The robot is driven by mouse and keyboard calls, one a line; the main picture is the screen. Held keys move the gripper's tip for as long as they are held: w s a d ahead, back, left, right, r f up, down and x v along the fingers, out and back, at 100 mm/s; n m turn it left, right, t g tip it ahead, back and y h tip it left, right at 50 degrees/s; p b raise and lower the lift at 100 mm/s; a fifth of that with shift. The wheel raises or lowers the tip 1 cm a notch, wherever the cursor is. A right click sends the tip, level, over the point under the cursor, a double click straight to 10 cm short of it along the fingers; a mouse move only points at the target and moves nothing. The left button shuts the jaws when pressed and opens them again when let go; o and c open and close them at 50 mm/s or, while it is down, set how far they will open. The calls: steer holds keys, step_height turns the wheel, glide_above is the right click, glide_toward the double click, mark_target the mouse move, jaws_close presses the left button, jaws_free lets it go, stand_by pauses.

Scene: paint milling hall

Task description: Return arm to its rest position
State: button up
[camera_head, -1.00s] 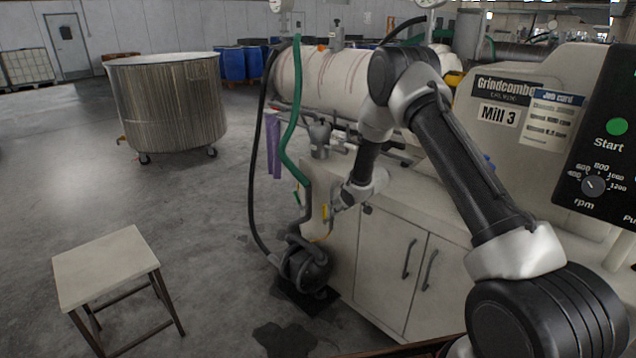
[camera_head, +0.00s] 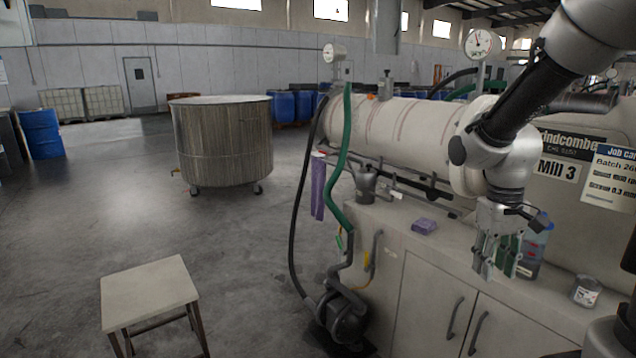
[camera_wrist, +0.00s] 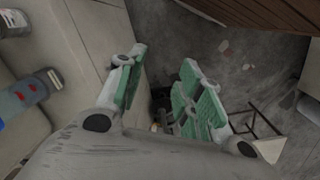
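My gripper (camera_head: 497,268) hangs with its fingers pointing down in front of the counter's right part, near a clear bottle with a blue cap (camera_head: 534,248). The bottle is partly hidden behind the fingers. In the wrist view my gripper (camera_wrist: 160,92) shows two green-padded fingers spread apart. Nothing is between them, and floor shows through the gap. The arm comes in from the upper right in the head view.
On the counter are a purple sponge (camera_head: 424,226) and a small labelled can (camera_head: 586,291). The mill drum (camera_head: 390,122) lies behind. A stool (camera_head: 150,292), a pump (camera_head: 345,318) and a steel vat (camera_head: 222,145) stand on the floor. Open floor lies left.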

steer(key=s+r+m+t, duration=0.1)
steer(key=s+r+t, duration=0.4)
steer(key=s+r, duration=0.7)
steer(key=shift+s+d+y, duration=0.15)
steer(key=shift+d+y, duration=0.2)
steer(key=shift+y, duration=0.05)
